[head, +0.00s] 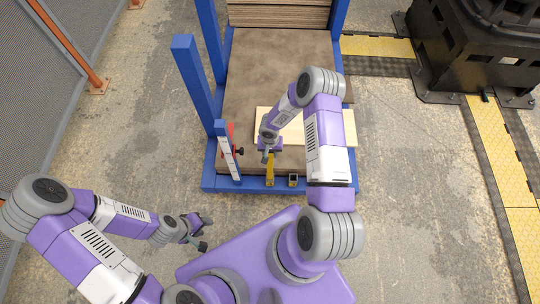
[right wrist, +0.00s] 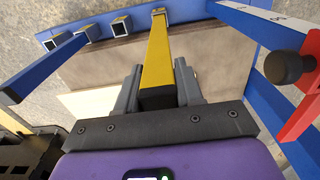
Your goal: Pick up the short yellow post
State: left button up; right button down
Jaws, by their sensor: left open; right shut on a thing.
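The short yellow post (head: 270,172) is at the front blue beam of the frame. My right gripper (head: 267,154) is shut on its upper end. In the right wrist view the yellow post (right wrist: 157,58) sits between the two grey fingers (right wrist: 158,92), and its far end reaches the blue beam at a socket. I cannot tell whether that end is still inside the socket. My left gripper (head: 202,233) is open and empty, low at the left, beside my own base and away from the post.
A blue frame (head: 209,184) holds a brown board stack, with a pale board (head: 348,132) lying on it. An empty square socket (head: 293,180) is right of the post. A red bracket with a black knob (right wrist: 290,67) and a white scale strip (head: 229,158) stand close by, left in the head view.

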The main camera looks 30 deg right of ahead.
notch_tip(320, 180, up, 12)
jog(key=shift+p, duration=1.25)
jog(key=shift+r, duration=0.3)
jog(key=shift+b, duration=0.3)
